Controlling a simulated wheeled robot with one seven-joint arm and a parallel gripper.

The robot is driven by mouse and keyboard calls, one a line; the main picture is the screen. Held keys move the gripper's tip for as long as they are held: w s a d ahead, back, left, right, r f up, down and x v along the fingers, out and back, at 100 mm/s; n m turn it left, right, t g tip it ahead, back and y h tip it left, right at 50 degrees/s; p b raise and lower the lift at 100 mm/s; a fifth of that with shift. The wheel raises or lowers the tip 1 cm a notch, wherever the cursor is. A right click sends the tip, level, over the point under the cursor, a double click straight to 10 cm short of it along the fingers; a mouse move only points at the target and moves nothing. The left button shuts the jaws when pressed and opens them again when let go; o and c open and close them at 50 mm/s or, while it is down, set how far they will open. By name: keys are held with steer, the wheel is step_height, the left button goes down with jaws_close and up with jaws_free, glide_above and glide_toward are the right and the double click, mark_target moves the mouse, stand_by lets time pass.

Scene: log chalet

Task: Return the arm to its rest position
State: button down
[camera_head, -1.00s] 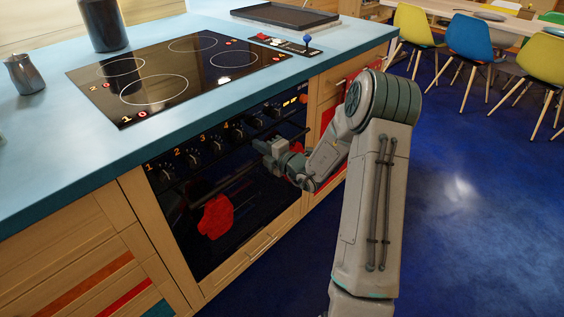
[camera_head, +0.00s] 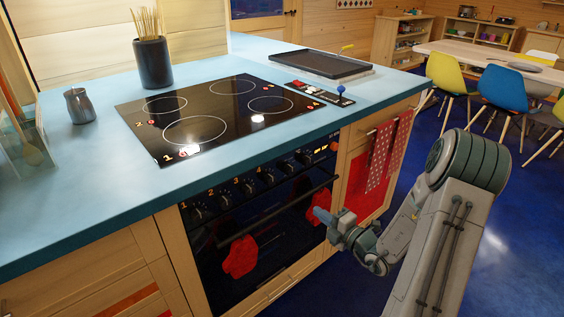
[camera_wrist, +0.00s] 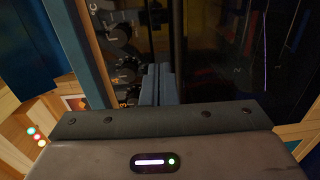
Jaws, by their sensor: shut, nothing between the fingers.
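My gripper (camera_head: 322,214) is at the end of my grey arm, at the lower right of the head view. It stands in front of the right part of the black oven (camera_head: 270,235). It looks shut and empty. In the wrist view its fingers (camera_wrist: 158,84) lie side by side, with oven knobs and dark glass beyond them. My arm is bent, with its large elbow joint at the right of the head view.
A blue counter (camera_head: 105,165) carries a hob (camera_head: 225,110), a black tray (camera_head: 318,64), a utensil pot (camera_head: 153,63) and a metal jug (camera_head: 80,106). Red towels (camera_head: 388,155) hang right of the oven. Blue floor (camera_head: 500,220) lies open at right. Chairs (camera_head: 503,88) stand beyond.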

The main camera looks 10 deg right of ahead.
steer(key=s+a+r+n+g+y+p, duration=0.2)
steer(key=s+a+r+n+g+p, duration=0.2)
steer(key=s+a+r+n+g, duration=0.65)
steer(key=s+a+r+n+g+y+p, duration=0.1)
steer(key=s+a+r+n+g+p, duration=0.45)
steer(key=n, duration=0.95)
steer(key=s+d+r+n+t+h+p, duration=0.1)
steer(key=s+d+r+n+h+p, duration=0.1)
steer(key=r+n, duration=0.5)
steer(key=s+d+r+n+t+h+p, duration=0.2)
steer(key=s+r+n+h+p, duration=0.3)
steer(key=n+h, duration=0.4)
step_height(320, 180, up, 2)
steer(key=s+d+n, duration=0.1)
steer(key=n, duration=0.6)
steer(key=shift+s+d+p, duration=0.2)
steer(key=shift+s+p, duration=0.05)
steer(key=shift+p, duration=0.05)
